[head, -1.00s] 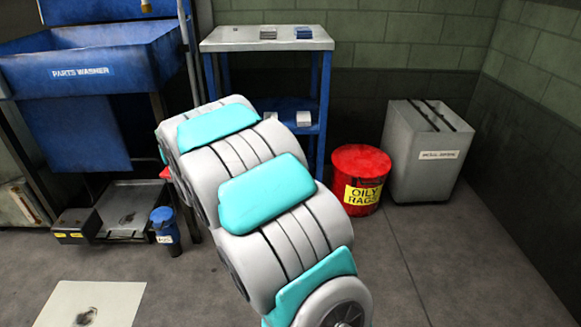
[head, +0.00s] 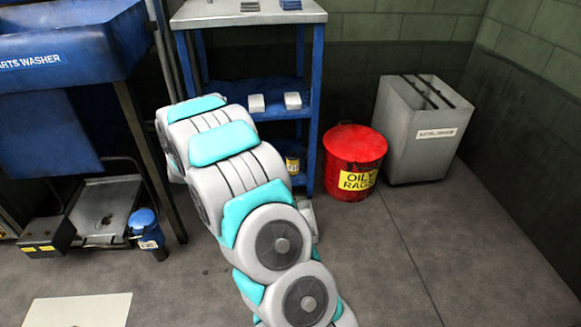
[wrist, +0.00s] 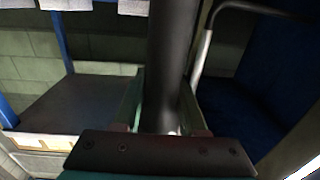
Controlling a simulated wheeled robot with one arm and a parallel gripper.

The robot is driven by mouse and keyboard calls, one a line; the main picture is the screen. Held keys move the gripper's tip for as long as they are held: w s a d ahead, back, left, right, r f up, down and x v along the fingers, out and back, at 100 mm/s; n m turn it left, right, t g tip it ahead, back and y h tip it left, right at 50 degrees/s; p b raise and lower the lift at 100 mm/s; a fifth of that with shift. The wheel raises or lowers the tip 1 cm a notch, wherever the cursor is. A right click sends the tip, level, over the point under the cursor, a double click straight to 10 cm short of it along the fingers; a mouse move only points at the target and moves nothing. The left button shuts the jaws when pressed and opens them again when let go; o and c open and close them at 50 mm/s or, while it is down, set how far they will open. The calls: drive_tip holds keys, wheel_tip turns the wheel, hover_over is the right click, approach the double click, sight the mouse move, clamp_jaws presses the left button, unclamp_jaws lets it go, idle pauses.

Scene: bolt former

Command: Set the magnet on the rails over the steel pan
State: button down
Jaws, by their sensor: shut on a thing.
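My gripper (wrist: 160,112) shows in the wrist view, its two fingers closed on either side of a dark, smooth cylinder (wrist: 172,55). The cylinder is probably the magnet. It runs up out of the top of the picture, so its far end is cut off. In the head view my arm hides the gripper and whatever it holds. A grey steel pan (head: 105,207) lies low under the parts washer at the left. Two dark rails (head: 427,91) lie across the open top of a grey bin (head: 415,140) at the right. I cannot make out rails over the pan.
A blue parts washer (head: 60,55) stands at the left. A black box (head: 46,234) and a blue can (head: 147,236) sit by the pan. A blue shelf stand (head: 315,90) is behind my arm. A red oily-rags can (head: 355,160) stands beside the bin. The right floor is clear.

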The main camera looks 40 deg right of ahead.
drive_tip(key=s+d+f+m+g+h+b, duration=0.1)
drive_tip(key=s+d+f+m+g+h, duration=0.45)
drive_tip(key=s+d+f, duration=0.5)
drive_tip(key=s+d+f+m+g+h+b, duration=0.1)
drive_tip(key=s+d+f+m+g+h, duration=0.45)
drive_tip(key=d+f, duration=0.7)
wheel_tip(320, 180, down, 9)
drive_tip(key=s+d+n+y+b, duration=0.1)
drive_tip(key=y+b, duration=0.1)
drive_tip(key=b, duration=0.2)
drive_tip(key=shift+d, duration=0.1)
drive_tip(key=shift+c, duration=1.9)
unclamp_jaws()
drive_tip(key=shift+f+g, duration=0.1)
drive_tip(key=shift+g, duration=0.3)
drive_tip(key=shift+s, duration=0.1)
drive_tip(key=v, duration=0.8)
